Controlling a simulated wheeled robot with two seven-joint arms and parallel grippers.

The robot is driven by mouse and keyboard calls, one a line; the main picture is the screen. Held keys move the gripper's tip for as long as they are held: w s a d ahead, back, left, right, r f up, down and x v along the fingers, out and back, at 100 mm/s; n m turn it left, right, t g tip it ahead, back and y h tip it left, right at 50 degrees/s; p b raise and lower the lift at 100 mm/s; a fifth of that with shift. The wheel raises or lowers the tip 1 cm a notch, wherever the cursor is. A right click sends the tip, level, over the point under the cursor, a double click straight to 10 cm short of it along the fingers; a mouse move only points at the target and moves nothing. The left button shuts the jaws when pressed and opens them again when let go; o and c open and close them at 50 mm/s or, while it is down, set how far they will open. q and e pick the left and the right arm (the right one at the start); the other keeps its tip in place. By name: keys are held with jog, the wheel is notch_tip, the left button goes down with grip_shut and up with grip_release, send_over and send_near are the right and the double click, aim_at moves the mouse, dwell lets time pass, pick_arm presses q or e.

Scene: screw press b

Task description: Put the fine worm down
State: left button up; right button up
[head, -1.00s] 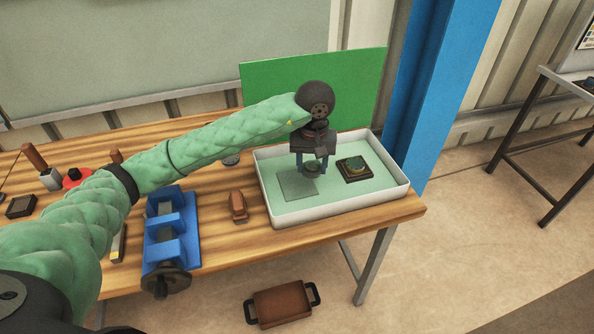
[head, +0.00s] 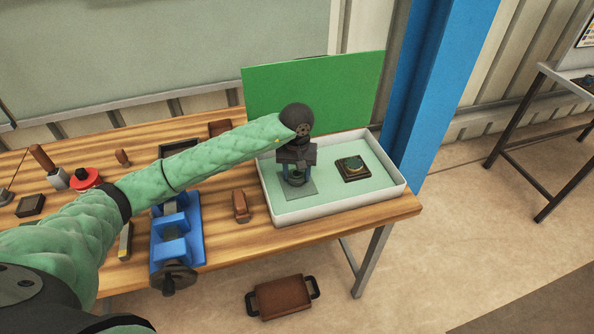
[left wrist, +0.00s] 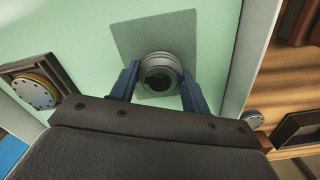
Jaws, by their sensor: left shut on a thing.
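My left gripper (head: 296,176) is over the left part of the white tray (head: 338,207), pointing down, its two blue fingers shut on a small round grey piece, which I take to be the fine worm (head: 297,181). In the left wrist view, the fine worm (left wrist: 159,73) is a ringed grey cylinder with a dark centre, between the fingers (left wrist: 160,90). It is over a grey square patch (head: 306,193) on the tray's pale green floor; I cannot tell whether it touches it. My right gripper is not in view.
A dark square block with a round top (head: 352,167) sits in the tray to the right. A blue vise-like fixture (head: 190,240) and a brown block (head: 241,206) are left of the tray. A green panel (head: 315,95) stands behind. The tray's right front floor is clear.

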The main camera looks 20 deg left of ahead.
pick_arm(q)
jog(key=shift+f, duration=0.3)
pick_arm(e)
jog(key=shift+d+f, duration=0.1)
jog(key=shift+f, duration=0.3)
pick_arm(q)
jog(key=shift+f, duration=0.1)
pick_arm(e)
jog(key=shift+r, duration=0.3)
pick_arm(q)
jog(key=o, duration=1.2)
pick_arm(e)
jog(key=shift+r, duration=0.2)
